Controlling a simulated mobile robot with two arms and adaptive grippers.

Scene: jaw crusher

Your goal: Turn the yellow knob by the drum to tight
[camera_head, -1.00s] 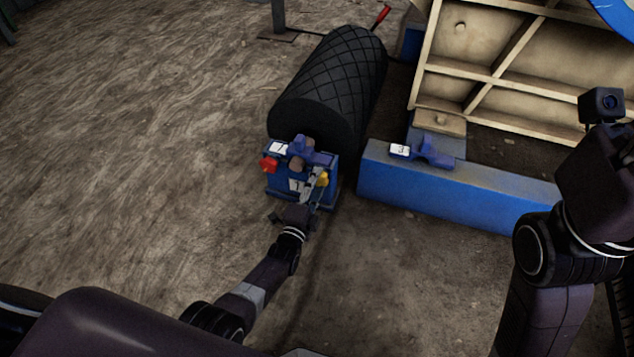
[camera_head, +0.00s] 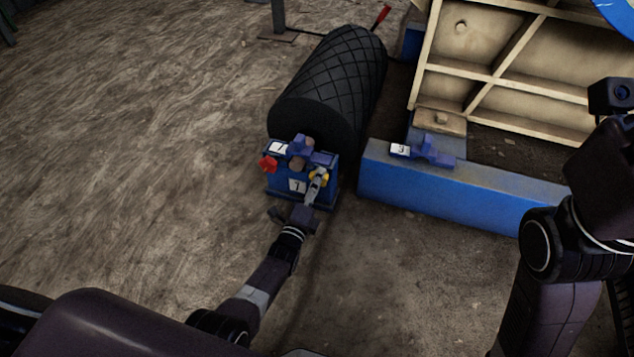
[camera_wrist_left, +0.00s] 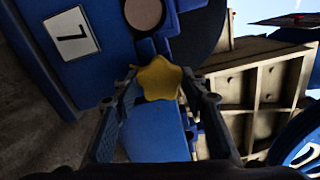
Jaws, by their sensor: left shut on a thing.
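The yellow knob (camera_head: 320,177) is on the front right of a blue block (camera_head: 285,184) at the near end of the black ribbed drum (camera_head: 335,85). In the left wrist view the star-shaped yellow knob (camera_wrist_left: 159,79) sits between the two fingertips. My left gripper (camera_head: 317,183) is shut on the yellow knob, and its fingers (camera_wrist_left: 160,95) flank the knob on both sides. My right arm shows at the right of the head view, but its fingers are not clearly visible.
A red knob (camera_head: 268,163) sits on the left of the same block, beside a label with a 1 (camera_head: 297,186). A long blue beam (camera_head: 450,192) with a label 3 (camera_head: 400,150) lies to the right. Open floor (camera_head: 130,150) spreads on the left.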

